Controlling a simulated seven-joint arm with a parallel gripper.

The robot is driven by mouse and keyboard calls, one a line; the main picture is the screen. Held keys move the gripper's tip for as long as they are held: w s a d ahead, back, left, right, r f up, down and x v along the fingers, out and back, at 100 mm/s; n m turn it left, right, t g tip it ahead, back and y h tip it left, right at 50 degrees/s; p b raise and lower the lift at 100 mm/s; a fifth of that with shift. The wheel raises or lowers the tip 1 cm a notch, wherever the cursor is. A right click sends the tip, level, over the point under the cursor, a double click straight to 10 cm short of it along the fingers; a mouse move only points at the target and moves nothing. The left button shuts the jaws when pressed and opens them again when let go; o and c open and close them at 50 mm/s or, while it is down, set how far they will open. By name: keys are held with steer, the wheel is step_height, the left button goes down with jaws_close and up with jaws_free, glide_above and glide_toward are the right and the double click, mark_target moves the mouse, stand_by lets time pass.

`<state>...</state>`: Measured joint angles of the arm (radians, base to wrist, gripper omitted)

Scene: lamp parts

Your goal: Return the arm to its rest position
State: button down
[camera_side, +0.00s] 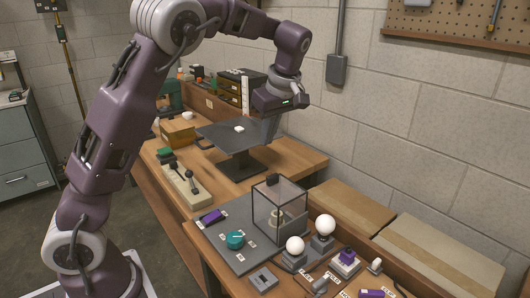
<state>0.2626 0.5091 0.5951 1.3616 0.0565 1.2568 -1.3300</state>
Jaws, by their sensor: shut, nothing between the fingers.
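The arm reaches up from the lower left and bends over to the right. On the front bench, two white round bulbs (326,224) (295,245) stand in dark holders. A clear box with a dark frame (264,212) stands behind them and covers a small pale part.
A grey raised plate (225,138) carries a small white block (239,128). A teal round part (235,240) and a purple part (211,217) lie on the grey mat (236,264). A lever box (183,186) stands at left. Cardboard boxes (350,208) line the wall. The air around my gripper looks clear.

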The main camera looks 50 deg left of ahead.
steer(key=s+d+r+m+t+h, duration=0.25)
steer(key=s+d+m, duration=0.3)
steer(key=s, duration=0.45)
steer(key=s+d+r+m+t+h, duration=0.2)
steer(key=s+d+r+m, duration=0.2)
steer(key=s+m, duration=0.45)
steer(key=s+d+f+m, duration=0.1)
steer(key=s+f+m, duration=0.1)
steer(key=s, duration=0.2)
steer(key=s+d+f+m+t, duration=0.1)
steer(key=s+d+f+m, duration=0.1)
steer(key=s, duration=0.3)
steer(key=shift+s+f, duration=0.2)
steer(key=shift+f, duration=0.05)
steer(key=shift+y, duration=0.25)
